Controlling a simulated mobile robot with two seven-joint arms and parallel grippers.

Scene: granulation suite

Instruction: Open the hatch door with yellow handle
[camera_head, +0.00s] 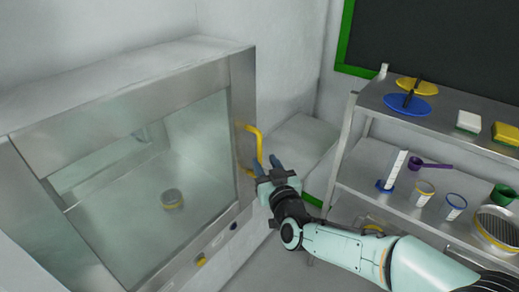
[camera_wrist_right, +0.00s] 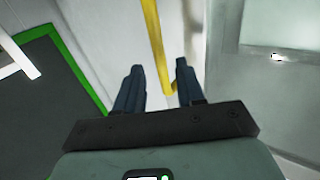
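The hatch door (camera_head: 243,95) has a metal frame around a large glass pane and looks shut in the head view. Its yellow handle (camera_head: 259,143) is an upright bar on the right edge of the frame. My right gripper (camera_head: 266,163) is at the lower end of the handle, to the right of the door. In the right wrist view, the two dark fingers (camera_wrist_right: 159,66) are apart, and the yellow handle (camera_wrist_right: 153,38) runs down between them. The fingers are not closed on it; I cannot tell whether either touches it. My left gripper is not in view.
To the right, a metal shelf unit (camera_head: 350,175) holds a blue disc (camera_head: 395,103), a measuring cylinder (camera_head: 397,168), a purple scoop (camera_head: 428,165) and several cups. A green-framed dark board (camera_head: 440,40) hangs behind it.

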